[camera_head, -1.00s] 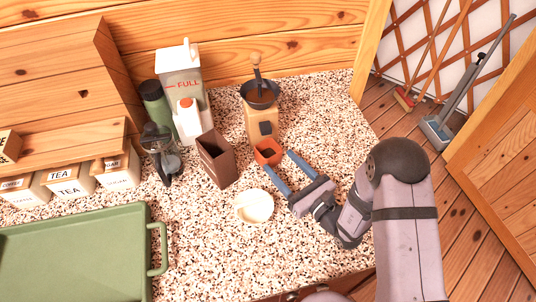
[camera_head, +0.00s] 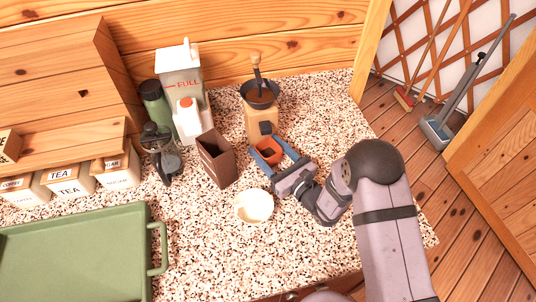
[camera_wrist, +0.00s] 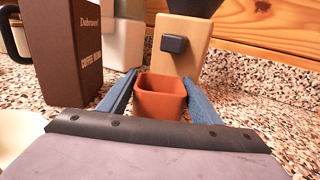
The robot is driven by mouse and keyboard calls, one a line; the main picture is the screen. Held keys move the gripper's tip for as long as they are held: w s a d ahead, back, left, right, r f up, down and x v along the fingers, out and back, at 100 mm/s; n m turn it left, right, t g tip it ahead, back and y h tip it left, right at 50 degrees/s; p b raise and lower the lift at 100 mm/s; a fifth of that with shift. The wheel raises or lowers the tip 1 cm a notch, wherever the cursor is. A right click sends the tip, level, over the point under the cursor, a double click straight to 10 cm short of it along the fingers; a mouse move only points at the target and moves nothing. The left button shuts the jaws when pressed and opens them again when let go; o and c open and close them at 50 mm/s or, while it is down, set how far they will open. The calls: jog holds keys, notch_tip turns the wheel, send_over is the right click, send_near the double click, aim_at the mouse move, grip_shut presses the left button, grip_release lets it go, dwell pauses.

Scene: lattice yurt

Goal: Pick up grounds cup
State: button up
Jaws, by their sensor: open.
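In the wrist view the cup (camera_wrist: 160,98) sits between the two blue fingers. My gripper (camera_head: 268,147) is open, with one finger on each side of the cup. The cup's lower part is hidden behind the gripper body in the wrist view. I cannot tell whether either finger touches it.
A brown coffee beans box (camera_head: 216,160) stands close to the left of my gripper. A white bowl (camera_head: 254,206) is near it in front. Counter to the right is clear.

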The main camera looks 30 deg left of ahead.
jog(key=c, duration=0.7)
jog(key=shift+r, duration=0.1)
jog(key=shift+r+p, duration=0.5)
jog(key=shift+r, duration=0.2)
notch_tip(320, 180, up, 2)
jog(key=shift+r+p, duration=0.1)
jog(key=shift+p, duration=0.5)
jog(key=b+v, duration=0.1)
jog(key=v, duration=1.7)
